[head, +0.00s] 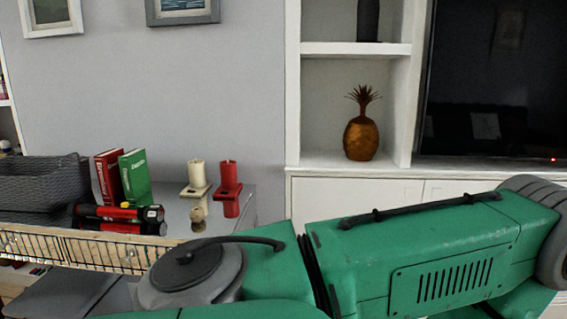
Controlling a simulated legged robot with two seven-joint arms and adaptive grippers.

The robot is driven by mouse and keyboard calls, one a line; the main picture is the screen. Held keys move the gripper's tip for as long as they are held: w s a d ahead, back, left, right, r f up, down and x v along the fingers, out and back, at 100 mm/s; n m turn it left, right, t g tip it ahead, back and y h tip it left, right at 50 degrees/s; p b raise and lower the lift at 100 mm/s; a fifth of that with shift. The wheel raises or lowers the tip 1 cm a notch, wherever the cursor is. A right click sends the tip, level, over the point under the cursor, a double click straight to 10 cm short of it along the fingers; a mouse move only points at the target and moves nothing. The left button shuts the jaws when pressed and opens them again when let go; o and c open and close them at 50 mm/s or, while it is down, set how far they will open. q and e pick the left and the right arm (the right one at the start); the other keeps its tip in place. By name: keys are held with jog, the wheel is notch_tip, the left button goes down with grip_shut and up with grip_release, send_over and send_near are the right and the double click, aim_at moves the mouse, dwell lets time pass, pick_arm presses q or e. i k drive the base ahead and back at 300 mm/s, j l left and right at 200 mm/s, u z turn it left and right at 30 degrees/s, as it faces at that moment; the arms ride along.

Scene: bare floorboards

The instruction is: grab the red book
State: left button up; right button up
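The red book (106,176) stands upright on the grey surface at the left of the head view. A green book (134,176) stands right beside it, on its right. A red and black object (120,213) lies in front of the two books and hides their lower edges.
A dark woven basket (42,184) stands left of the books. A cream candle (197,177) and a red candle (229,177) in holders stand to the right. A wire rack (80,249) runs in front. A large green part close to the camera covers the lower view.

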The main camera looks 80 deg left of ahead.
aim_at(106, 164)
jog(key=u, duration=3.65)
